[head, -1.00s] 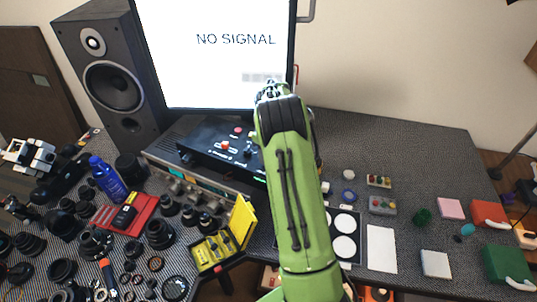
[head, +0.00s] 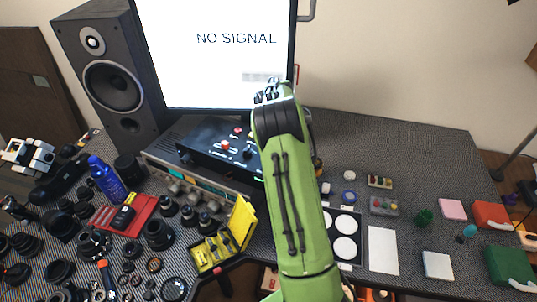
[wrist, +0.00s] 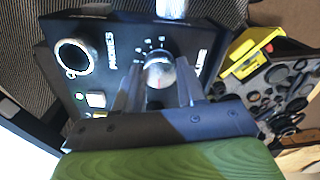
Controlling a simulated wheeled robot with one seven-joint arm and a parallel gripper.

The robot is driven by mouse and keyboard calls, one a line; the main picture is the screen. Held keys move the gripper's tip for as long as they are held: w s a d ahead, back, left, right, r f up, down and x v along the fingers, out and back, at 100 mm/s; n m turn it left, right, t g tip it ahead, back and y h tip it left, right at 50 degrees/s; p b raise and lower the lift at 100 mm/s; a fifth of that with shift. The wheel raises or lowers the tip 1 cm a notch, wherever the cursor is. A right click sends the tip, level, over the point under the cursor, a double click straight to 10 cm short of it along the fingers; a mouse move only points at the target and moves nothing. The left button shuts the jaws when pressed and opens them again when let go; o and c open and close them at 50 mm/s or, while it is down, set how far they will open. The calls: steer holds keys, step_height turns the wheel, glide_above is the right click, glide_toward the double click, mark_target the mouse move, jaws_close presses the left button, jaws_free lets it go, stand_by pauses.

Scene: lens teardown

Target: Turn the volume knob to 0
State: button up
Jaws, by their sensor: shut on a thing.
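In the wrist view a round silvery knob (wrist: 160,73) stands on the front of a black box (wrist: 115,28), with small white tick marks around it. It fits the volume knob, though the label beside it is partly covered. A short reddish mark shows on its face. My gripper (wrist: 158,86) has one finger on each side of the knob and is shut on it. In the head view the black box (head: 200,152) sits below the monitor; my arm hides the knob and the gripper there.
A ringed socket (wrist: 74,57) marked PHONES is beside the knob. The box rests on a silver-fronted unit (head: 168,163). The monitor (head: 215,50) and speaker (head: 112,85) stand behind. A yellow case (head: 240,225), lenses and tools crowd the left table; the right back is clear.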

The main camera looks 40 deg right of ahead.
stand_by(0.3)
steer(key=o, duration=1.1)
steer(key=shift+c, duration=0.2)
steer(key=shift+r, duration=0.1)
step_height(320, 180, up, 16)
steer(key=p, duration=0.3)
steer(key=shift+f, duration=0.2)
